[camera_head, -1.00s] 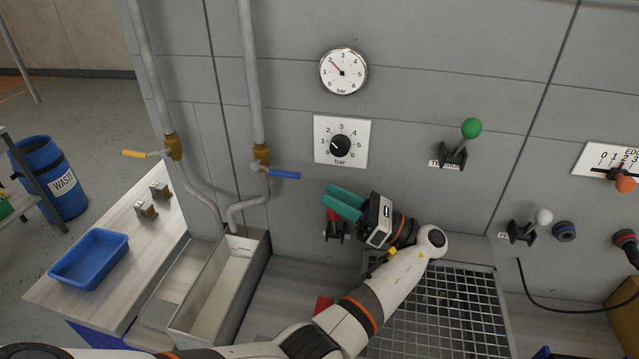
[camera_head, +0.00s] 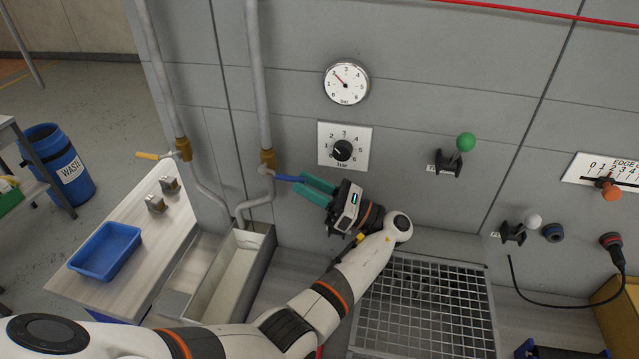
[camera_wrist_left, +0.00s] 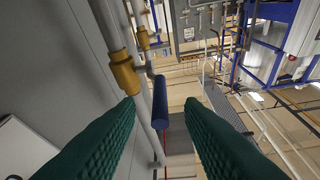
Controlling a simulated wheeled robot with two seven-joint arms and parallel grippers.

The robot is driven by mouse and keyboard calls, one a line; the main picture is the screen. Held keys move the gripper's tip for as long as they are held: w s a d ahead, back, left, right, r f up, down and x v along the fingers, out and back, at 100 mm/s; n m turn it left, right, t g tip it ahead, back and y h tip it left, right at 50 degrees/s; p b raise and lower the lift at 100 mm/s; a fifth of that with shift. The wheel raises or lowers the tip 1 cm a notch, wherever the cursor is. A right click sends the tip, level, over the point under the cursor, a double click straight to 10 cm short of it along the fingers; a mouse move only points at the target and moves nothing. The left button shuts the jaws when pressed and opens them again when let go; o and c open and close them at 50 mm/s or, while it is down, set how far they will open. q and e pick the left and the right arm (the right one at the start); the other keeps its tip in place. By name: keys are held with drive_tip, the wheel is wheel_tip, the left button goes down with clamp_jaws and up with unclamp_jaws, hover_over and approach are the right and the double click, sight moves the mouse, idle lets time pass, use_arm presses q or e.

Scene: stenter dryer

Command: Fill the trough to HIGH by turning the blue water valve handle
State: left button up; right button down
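The blue water valve handle (camera_head: 287,178) sticks out to the right from a brass valve (camera_head: 267,158) on the right-hand pipe. In the left wrist view the blue handle (camera_wrist_left: 160,103) lies between the two green fingers, with space on both sides. My left gripper (camera_head: 316,188) is open around the handle's free end; I see no contact. The trough (camera_head: 228,280) stands below the pipe outlet; its inside looks pale, and its level marks are too small to read. My right gripper is not in view.
A yellow-handled valve (camera_head: 150,156) is on the left pipe. A pressure gauge (camera_head: 346,83) and a dial knob (camera_head: 343,150) are on the wall above my gripper. A green-knobbed lever (camera_head: 465,142) is to the right. A metal grid (camera_head: 425,305) lies below my arm.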

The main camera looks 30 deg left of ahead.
use_arm(q)
drive_tip(key=shift+p+x, duration=0.8)
drive_tip(key=shift+x, duration=1.75)
clamp_jaws()
